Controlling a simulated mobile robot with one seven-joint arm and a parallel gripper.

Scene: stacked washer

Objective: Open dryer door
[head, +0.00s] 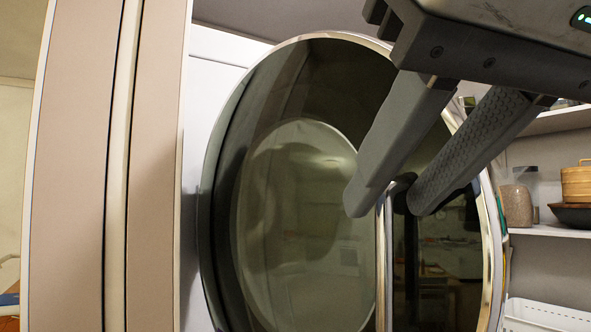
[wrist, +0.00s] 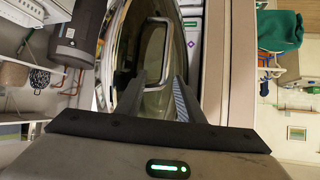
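The dryer door (head: 295,220) is a large round dark-glass door with a chrome rim, filling the middle of the head view. It also shows in the wrist view (wrist: 128,50). Its chrome handle (head: 384,265) is an upright bar on the right part of the glass; the wrist view shows it as a loop (wrist: 146,45). My gripper (head: 386,205) is open, with one finger on each side of the handle's upper part. In the wrist view my gripper (wrist: 158,85) has a gap between its fingers. I cannot tell whether the fingers touch the handle, or whether the door is ajar.
A beige panel (head: 72,170) stands close on the left in the head view. White shelves (head: 545,229) on the right hold a jar (head: 516,205) and a wooden container (head: 577,183). A green cloth (wrist: 280,30) shows at the right of the wrist view.

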